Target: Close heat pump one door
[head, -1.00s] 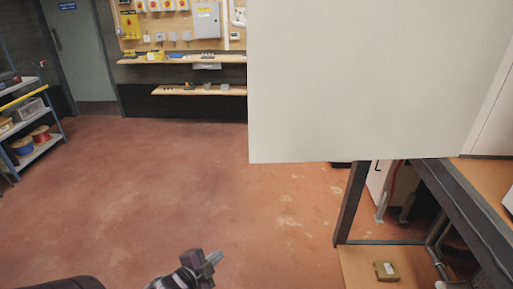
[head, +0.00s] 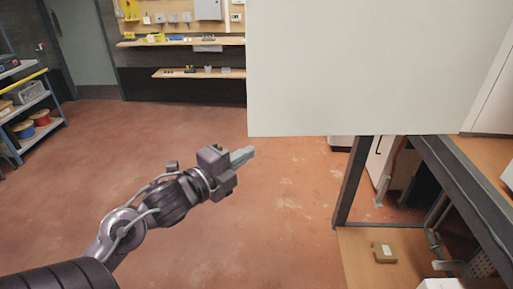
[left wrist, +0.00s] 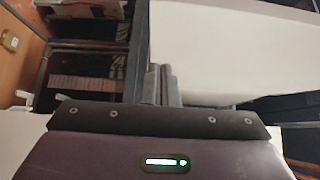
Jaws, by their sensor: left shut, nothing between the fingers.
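A large white panel, apparently the heat pump door (head: 365,70), hangs open at the upper right of the head view. Its lower edge is above the wooden bench frame. A pale panel (left wrist: 225,50) fills the right of the left wrist view; I cannot tell for sure that it is the same door. My left gripper (head: 243,155) is just below and left of the door's lower left corner, apart from it in the picture. Its fingers are shut and empty, pointing right; they also show in the left wrist view (left wrist: 160,85). My right gripper is not in view.
A blue shelf rack (head: 30,115) is at the far left. Wall shelves (head: 185,41) are at the back. The red floor (head: 110,160) is clear.

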